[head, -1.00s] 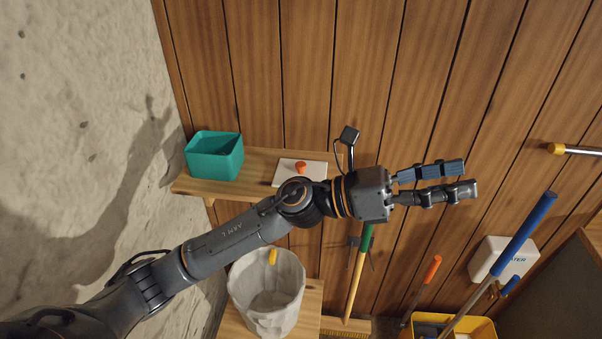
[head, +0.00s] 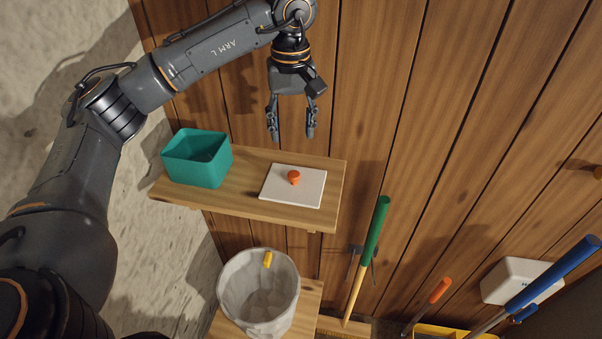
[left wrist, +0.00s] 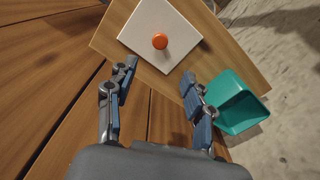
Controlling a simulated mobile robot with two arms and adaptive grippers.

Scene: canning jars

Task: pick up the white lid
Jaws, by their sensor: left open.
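The white lid (head: 308,192) is a flat square plate with an orange knob (head: 293,177) on top. It lies on the wooden shelf (head: 243,202), to the right of the teal bin (head: 197,160). My left gripper (head: 291,136) is open and empty, above the shelf and pointing down toward the lid, apart from it. In the left wrist view the lid (left wrist: 178,27) and its knob (left wrist: 160,41) show beyond the two spread fingertips (left wrist: 157,72). My right gripper is not in view.
The teal bin also shows in the left wrist view (left wrist: 238,105), close to one finger's side. Below the shelf stands a pale bucket (head: 262,300) with a yellow grip. A green-handled tool (head: 376,230) leans at the right. A plank wall (head: 375,90) stands behind.

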